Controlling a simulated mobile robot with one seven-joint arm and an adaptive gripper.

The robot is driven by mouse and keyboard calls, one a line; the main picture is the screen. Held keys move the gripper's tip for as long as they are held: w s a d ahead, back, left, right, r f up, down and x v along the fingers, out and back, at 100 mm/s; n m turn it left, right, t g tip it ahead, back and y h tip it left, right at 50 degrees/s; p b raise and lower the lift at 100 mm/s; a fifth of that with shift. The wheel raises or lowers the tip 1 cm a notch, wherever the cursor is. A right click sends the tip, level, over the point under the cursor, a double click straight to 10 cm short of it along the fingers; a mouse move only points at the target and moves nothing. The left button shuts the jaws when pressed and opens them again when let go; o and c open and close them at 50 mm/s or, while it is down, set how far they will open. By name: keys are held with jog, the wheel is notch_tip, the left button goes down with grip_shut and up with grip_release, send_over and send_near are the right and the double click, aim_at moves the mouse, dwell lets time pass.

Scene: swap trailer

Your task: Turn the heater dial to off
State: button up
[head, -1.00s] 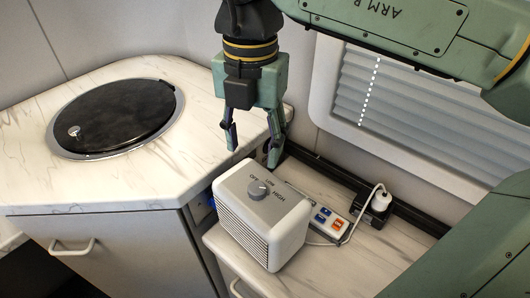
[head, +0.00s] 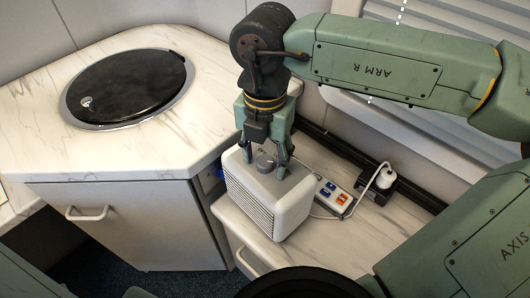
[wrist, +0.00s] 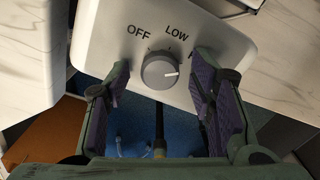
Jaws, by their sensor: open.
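The white heater (head: 265,205) stands on the lower counter, its grey top panel up. Its round grey dial (head: 265,161) also shows in the wrist view (wrist: 160,70). The dial's white mark points right, away from OFF and LOW, towards a label mostly hidden behind a finger. My gripper (head: 264,168) is open and points down over the heater top. In the wrist view its two fingers (wrist: 162,66) stand either side of the dial, with gaps visible; I cannot tell their exact height relative to it.
A power strip (head: 332,197) with coloured switches lies right of the heater, beside a white plug and cord (head: 384,178). The higher marble counter (head: 150,152) with a round black lid (head: 128,88) stands at left. A window blind (head: 445,118) is behind my arm.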

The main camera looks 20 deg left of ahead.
jog(key=shift+c, duration=0.2)
jog(key=c, duration=1.1)
jog(key=shift+c, duration=0.2)
